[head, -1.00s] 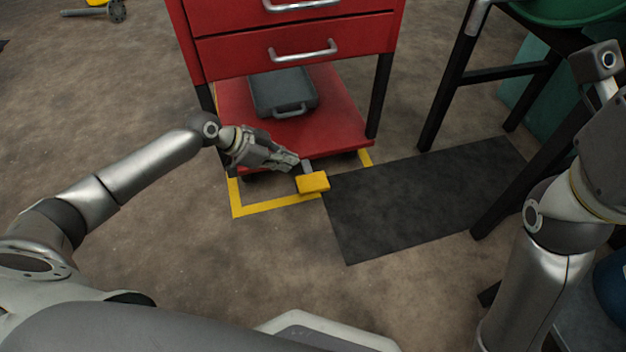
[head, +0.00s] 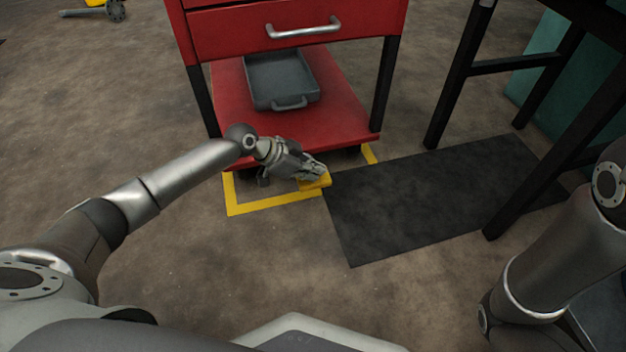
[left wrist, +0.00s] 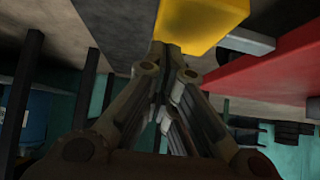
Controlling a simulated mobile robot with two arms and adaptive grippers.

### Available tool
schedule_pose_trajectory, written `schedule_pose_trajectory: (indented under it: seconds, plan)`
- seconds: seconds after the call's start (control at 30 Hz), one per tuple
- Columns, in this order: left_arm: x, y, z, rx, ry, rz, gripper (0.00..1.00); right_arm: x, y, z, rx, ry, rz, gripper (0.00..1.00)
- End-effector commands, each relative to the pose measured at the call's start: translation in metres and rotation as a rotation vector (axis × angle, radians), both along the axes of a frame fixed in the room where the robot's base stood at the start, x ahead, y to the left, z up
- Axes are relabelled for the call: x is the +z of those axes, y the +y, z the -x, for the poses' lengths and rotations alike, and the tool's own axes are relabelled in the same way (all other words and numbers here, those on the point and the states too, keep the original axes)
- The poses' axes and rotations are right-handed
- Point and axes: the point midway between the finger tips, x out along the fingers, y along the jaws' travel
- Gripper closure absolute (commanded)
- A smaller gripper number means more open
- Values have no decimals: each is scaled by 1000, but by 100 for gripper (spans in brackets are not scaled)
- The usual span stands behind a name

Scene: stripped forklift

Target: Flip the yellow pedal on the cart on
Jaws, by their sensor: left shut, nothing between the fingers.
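The red cart (head: 351,117) stands ahead, with a lower shelf and drawers above. Its yellow pedal (head: 316,184) sticks out low at the front edge, partly covered by my left gripper (head: 318,172). The left gripper is shut and empty, and its fingertips are at the top of the pedal in the head view. In the left wrist view the yellow pedal (left wrist: 200,22) lies just beyond the shut fingertips; I cannot tell whether they touch. The cart's red shelf (left wrist: 270,68) shows to its right. My right arm is at the right edge, but its gripper is out of view.
A grey tray (head: 281,84) lies on the lower shelf. Yellow floor tape (head: 270,204) runs around the cart's base. A black mat (head: 430,195) lies to the right, by a dark-legged table (head: 462,75). The brown floor in front is clear.

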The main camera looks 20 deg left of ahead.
Motion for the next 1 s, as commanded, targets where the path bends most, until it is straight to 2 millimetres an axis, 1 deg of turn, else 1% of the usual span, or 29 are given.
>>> schedule_pose_trajectory:
  seconds: [0.03, 0.13, 0.6, 0.77, 1.0]
  plan:
    - [-7, 0, 0, 1, -1, 0, 100, -8, 0, -1, 0, 2, 0, 100]
    - [-11, 0, 0, -1, -1, 0, 100, -11, 0, -1, 0, 2, 0, 100]
    - [-13, 0, 0, 0, -3, -1, 100, -11, 0, 0, 1, 1, 1, 100]
    - [-19, -2, 3, -1, -47, -35, 100, -1, 0, 0, 1, 1, 1, 100]
    - [-39, -5, 8, 0, -201, -138, 100, 16, 0, 0, 1, 1, 1, 100]
